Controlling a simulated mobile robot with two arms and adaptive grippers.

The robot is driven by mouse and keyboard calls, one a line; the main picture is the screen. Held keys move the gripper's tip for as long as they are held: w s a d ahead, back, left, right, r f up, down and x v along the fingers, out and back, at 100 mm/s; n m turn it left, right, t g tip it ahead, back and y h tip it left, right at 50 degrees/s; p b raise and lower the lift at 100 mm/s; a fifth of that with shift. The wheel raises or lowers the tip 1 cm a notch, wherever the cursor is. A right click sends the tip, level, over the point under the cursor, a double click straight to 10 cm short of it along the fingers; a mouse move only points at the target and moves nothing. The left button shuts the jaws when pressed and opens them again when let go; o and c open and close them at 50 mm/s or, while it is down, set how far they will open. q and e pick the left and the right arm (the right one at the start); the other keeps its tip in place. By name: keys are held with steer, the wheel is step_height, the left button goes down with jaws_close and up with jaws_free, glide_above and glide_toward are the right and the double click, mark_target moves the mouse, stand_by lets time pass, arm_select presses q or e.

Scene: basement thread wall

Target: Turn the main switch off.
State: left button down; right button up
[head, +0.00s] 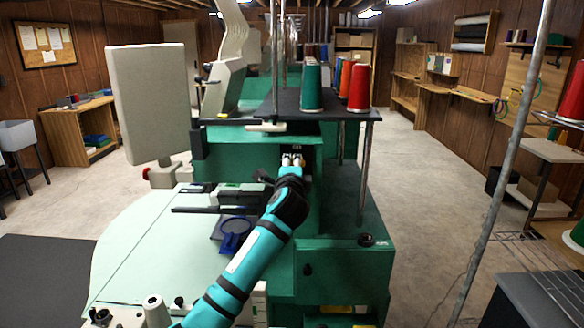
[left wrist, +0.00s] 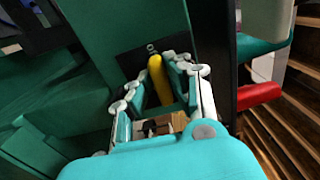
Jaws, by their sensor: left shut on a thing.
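The main switch shows in the left wrist view as a yellow lever (left wrist: 157,76) on a dark plate (left wrist: 128,62), with a small round white mark just above the lever's tip. The plate sits on the green machine body (head: 262,152). My left gripper (head: 292,160) reaches the machine's front face below the black thread shelf. In the left wrist view my left gripper (left wrist: 156,84) has its fingers on both sides of the yellow lever and is shut on it. In the head view the gripper hides most of the switch. My right gripper is not in view.
Green, red and orange thread cones (head: 312,86) stand on the black shelf (head: 345,111) above my gripper. A metal post (head: 364,180) rises to the right of it. A pale table (head: 145,250) lies to the left. The floor on the right is partly clear.

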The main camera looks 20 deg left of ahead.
arm_select(q)
steer(key=shift+r+n, duration=0.15)
steer(key=shift+n, duration=0.15)
stand_by(0.4)
steer(key=c, duration=1.3)
jaws_free()
steer(key=shift+w, duration=0.1)
steer(key=shift+f, duration=0.2)
steer(key=v, duration=1.2)
